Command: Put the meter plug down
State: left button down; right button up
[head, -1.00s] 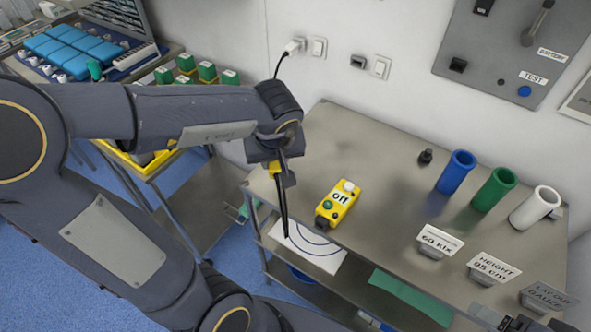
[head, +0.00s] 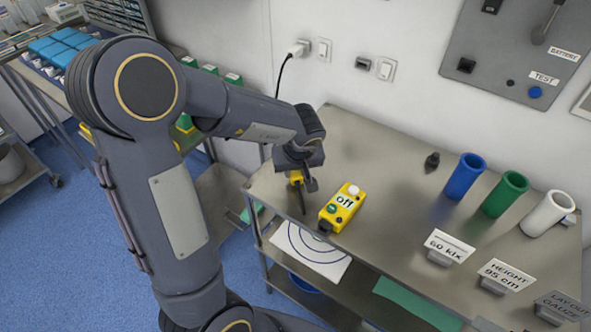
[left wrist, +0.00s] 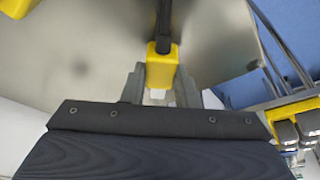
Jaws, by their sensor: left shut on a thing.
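My left gripper (head: 302,180) is over the left end of the steel table, shut on the meter plug (head: 296,176). The plug is yellow, with a dark slender part pointing down toward the tabletop. In the left wrist view the yellow plug body (left wrist: 162,70) sits between the two grey fingers, with the dark part running away from the camera. I cannot tell whether its lower end touches the table. A yellow meter box (head: 341,208) reading "off" lies just right of the gripper, apart from it. My right gripper is not in view.
The steel table (head: 385,170) is bare behind the meter box. Blue (head: 464,178), green (head: 504,195) and white (head: 548,214) cups stand at the right, with label stands in front. A wall socket (head: 299,50) holds a plug. A ringed sheet (head: 312,252) lies on the lower shelf.

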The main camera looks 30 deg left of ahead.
pick_arm(q)
jog(key=shift+f+p, duration=0.35)
jog(key=shift+f, duration=0.2)
jog(key=c, duration=1.1)
grip_release()
jog(key=shift+c, duration=0.2)
